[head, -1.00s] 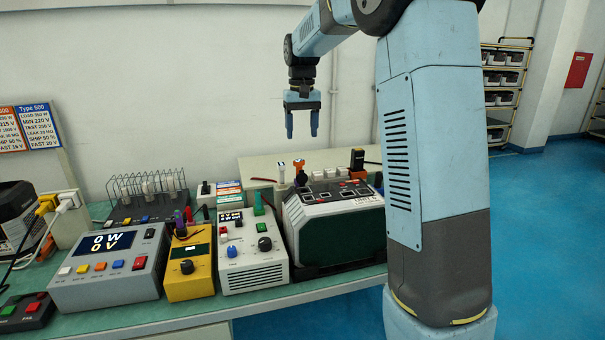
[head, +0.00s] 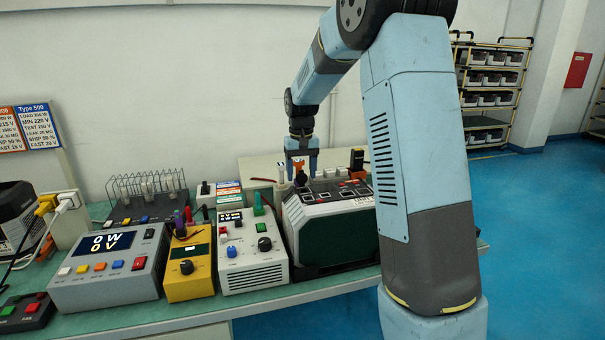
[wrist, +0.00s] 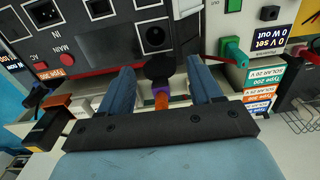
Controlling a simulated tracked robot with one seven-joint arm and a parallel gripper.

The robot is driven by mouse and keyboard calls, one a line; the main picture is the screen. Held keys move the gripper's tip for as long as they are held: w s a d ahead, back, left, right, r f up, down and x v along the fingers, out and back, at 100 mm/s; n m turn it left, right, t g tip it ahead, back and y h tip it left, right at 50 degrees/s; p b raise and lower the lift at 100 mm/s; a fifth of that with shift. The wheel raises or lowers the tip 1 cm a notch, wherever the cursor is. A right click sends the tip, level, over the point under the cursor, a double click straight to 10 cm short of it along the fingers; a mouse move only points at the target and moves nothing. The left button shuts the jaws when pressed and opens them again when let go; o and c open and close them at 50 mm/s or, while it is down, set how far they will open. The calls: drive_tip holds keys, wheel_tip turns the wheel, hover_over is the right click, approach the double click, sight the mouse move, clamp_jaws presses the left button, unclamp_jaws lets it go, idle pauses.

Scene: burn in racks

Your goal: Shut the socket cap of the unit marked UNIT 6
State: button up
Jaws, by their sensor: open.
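My gripper (head: 301,174) is open over the panel's back left part. In the wrist view its fingers (wrist: 160,75) are on either side of the cap, apart from it.
An orange and purple plug-like piece (wrist: 161,98) shows beyond the cap, between the fingers. A black upright plug (head: 357,160) stands at the unit's back right. A white supply box (head: 252,255) and a yellow meter (head: 190,268) stand close on the left.

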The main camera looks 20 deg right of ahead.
drive_tip(key=shift+f, duration=0.3)
drive_tip(key=shift+c, duration=0.2)
drive_tip(key=c, duration=0.9)
drive_tip(key=shift+d, duration=0.2)
drive_tip(key=shift+c, duration=0.4)
drive_tip(key=shift+a, duration=0.15)
